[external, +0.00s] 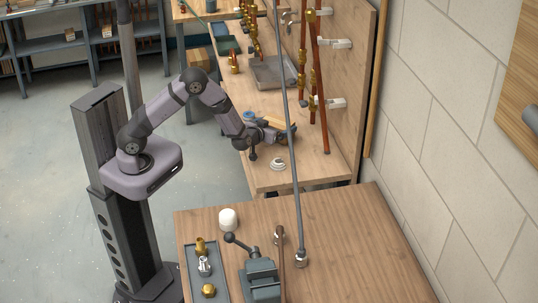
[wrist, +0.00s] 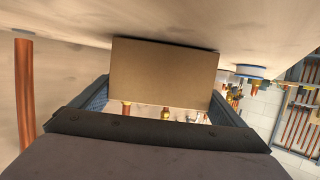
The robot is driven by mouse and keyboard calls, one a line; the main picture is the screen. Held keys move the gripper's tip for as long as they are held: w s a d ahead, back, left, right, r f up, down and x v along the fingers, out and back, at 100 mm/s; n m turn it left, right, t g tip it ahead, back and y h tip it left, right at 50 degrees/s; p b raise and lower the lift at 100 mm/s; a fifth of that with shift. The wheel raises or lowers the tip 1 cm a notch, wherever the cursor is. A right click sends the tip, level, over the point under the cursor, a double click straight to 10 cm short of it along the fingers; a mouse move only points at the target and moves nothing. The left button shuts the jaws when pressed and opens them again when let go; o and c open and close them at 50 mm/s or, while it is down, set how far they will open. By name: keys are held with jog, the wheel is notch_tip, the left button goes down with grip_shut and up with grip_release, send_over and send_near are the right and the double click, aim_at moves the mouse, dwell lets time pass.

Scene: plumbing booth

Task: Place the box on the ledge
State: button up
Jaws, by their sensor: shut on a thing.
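A plain brown box (wrist: 165,72) fills the space between the two fingers of my gripper (wrist: 160,98) in the wrist view. The gripper is shut on it, with a finger at each side. In the external view my gripper (external: 284,132) is low over the wooden workbench (external: 312,172), with the tan box (external: 276,121) partly hidden by it. I cannot tell whether the box touches the wood. No separate ledge can be made out for certain; a pale wooden surface (wrist: 238,25) lies along the box's edge in the wrist view.
Copper pipes (external: 322,100) and a wooden backboard (external: 345,70) stand right of the gripper. A white round fitting (external: 277,164) lies on the bench nearby. A grey tray (external: 272,70) sits farther back. A slanted grey rod (external: 288,110) crosses in front of the gripper in the external view.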

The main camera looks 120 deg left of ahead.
jog(key=o, duration=0.9)
jog(key=shift+f, duration=0.15)
jog(key=shift+o, duration=0.2)
jog(key=shift+d+r, duration=0.15)
jog(key=shift+r, duration=0.05)
jog(key=b+v, duration=0.1)
jog(key=v, duration=1)
jog(key=shift+d+r, duration=0.15)
jog(key=shift+d, duration=0.25)
